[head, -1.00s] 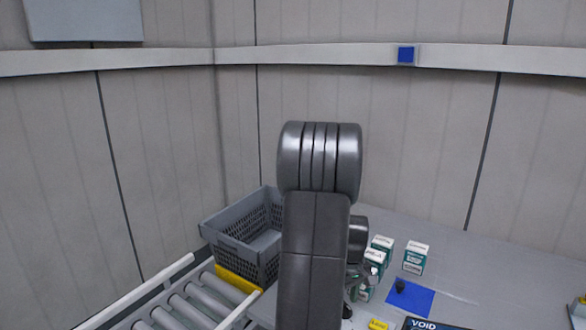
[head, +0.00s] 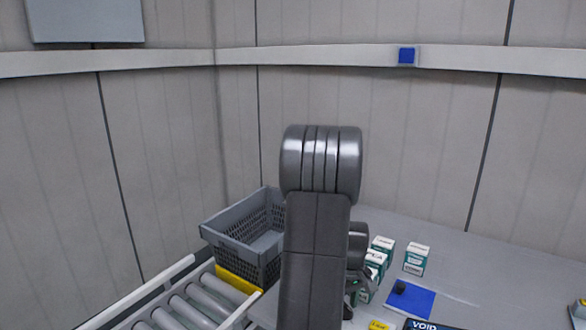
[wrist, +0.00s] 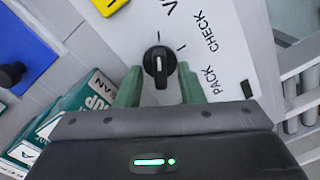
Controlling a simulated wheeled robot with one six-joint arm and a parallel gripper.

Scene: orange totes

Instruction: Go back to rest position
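My gripper (wrist: 160,70) shows in the wrist view with its two green fingers spread apart and nothing held. Beyond the fingertips is a white panel with a black rotary knob (wrist: 160,62), which appears between the fingers with a gap on both sides. The panel carries the words "CHECK" and "PACK". In the head view my arm stands upright in the middle and hides most of my gripper and the knob panel.
A grey crate (head: 222,228) stands left of my arm by a roller conveyor (head: 187,308). White-and-green boxes (head: 416,259) stand right of my arm on the grey table (head: 490,270), near a blue plate (head: 418,302) with a black knob.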

